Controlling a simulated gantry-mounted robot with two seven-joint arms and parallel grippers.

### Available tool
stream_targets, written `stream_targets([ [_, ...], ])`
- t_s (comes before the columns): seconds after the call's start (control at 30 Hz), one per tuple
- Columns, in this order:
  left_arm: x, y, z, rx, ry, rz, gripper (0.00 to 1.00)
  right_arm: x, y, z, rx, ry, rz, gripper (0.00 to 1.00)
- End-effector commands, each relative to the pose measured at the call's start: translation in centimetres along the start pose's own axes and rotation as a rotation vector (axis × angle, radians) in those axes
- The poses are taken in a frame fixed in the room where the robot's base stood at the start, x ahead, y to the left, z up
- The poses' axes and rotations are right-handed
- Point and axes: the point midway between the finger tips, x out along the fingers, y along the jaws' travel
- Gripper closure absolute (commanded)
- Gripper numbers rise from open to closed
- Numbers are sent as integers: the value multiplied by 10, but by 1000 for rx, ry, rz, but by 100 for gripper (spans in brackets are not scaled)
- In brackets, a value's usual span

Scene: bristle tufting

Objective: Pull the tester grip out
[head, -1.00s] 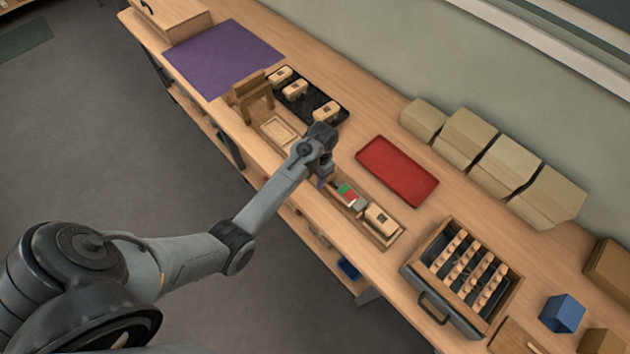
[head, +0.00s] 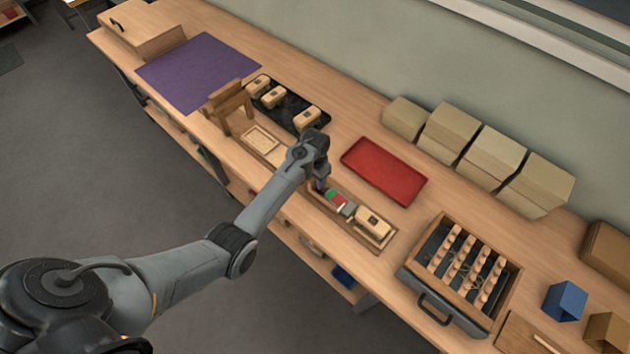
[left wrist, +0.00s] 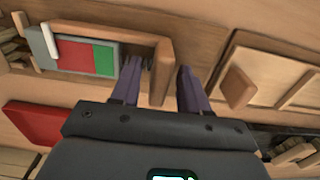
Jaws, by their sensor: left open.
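The tester, with its red and green face (head: 337,200), sits in a long wooden tray on the bench; the face also shows in the left wrist view (left wrist: 88,56), beside a grey end with a white lever. My left gripper (head: 321,184) is down at the tester's left end. In the left wrist view my left gripper (left wrist: 158,68) is open, with an upright wooden piece (left wrist: 164,62) between its fingers; I cannot tell for sure that this is the tester grip. Small dark bristles show beside that piece. My right gripper is not in view.
A wooden brush block (head: 373,222) lies in the same tray. A red tray (head: 383,171) is behind it. A drawer of tufted pieces (head: 409,267) stands right, and a black tray (head: 291,123) with several blocks and a wooden stand (head: 230,97) are left.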

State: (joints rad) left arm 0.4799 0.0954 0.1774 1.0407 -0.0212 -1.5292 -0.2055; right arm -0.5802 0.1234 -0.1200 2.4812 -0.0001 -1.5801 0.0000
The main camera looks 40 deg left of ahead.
Motion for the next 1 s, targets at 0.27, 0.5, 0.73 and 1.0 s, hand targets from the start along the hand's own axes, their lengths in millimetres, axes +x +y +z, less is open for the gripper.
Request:
stream_targets([
  [0.27,12,0,0,0,1,-1,55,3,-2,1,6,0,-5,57],
  [0.5,12,0,0,0,0,0,58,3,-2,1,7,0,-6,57],
  [0.73,12,0,0,0,0,0,94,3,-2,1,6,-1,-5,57],
  [1.0,12,0,0,0,0,0,100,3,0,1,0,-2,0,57],
])
